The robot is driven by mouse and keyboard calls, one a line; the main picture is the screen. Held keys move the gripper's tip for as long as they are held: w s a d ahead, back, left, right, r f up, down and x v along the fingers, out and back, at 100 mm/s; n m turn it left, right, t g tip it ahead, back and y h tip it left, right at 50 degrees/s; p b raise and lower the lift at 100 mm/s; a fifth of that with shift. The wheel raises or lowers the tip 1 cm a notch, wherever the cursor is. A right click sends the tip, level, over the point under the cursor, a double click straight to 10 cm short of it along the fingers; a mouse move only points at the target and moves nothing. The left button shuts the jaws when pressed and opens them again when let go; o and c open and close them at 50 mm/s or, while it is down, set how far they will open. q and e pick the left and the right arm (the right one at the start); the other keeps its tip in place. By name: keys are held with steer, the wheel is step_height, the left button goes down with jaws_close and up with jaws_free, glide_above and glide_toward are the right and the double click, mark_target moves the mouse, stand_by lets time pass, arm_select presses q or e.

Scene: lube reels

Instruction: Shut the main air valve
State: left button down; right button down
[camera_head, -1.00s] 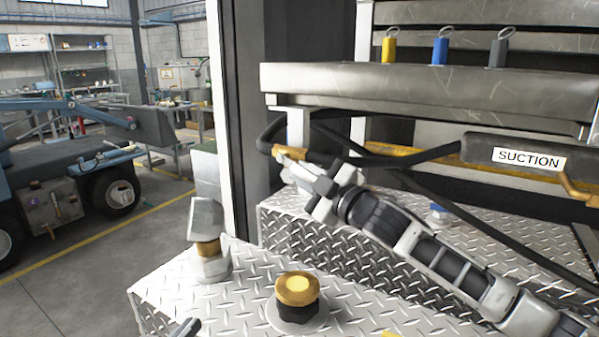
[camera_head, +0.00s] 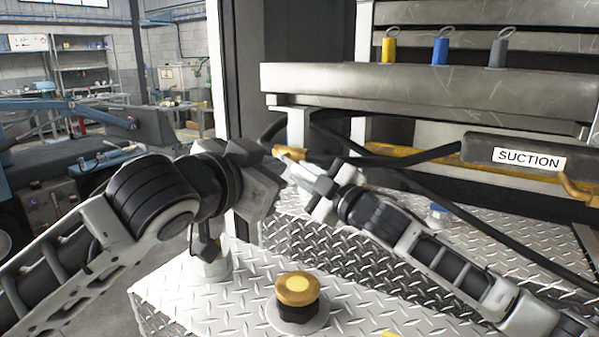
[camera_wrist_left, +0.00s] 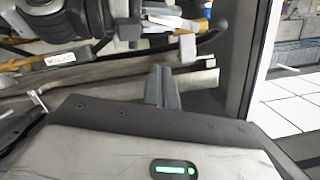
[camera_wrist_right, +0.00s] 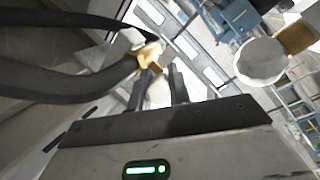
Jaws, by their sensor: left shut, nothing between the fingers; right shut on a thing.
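A brass-coloured valve piece (camera_head: 291,152) sits at the end of a black hose, in front of the white post. My right gripper (camera_head: 288,166) reaches it from the lower right. In the right wrist view, the fingers (camera_wrist_right: 160,78) are slightly apart at the brass piece (camera_wrist_right: 150,54), with something pale between them; the exact grip is partly hidden. My left gripper (camera_head: 280,180) is close to the left of the right one, and the head view hides its fingertips. In the left wrist view its fingers (camera_wrist_left: 164,86) are together and empty.
A brass-topped knob (camera_head: 297,289) stands on the diamond-plate deck (camera_head: 240,318). A grey fitting (camera_head: 208,262) is partly behind my left arm. The SUCTION-labelled reel part (camera_head: 530,158) and black hoses lie to the right. Yellow, blue and grey tags stand on the upper beam.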

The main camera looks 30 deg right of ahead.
mark_target(299, 173)
arm_select(q)
steer(key=x, duration=0.3)
steer(key=f+x, duration=0.1)
steer(key=x, duration=0.7)
steer(key=shift+w+a+f, duration=0.15)
steer(key=shift+w+f, duration=0.55)
steer(key=shift+f, duration=0.15)
steer(key=shift+d+f, duration=0.1)
steer(key=shift+d, duration=0.1)
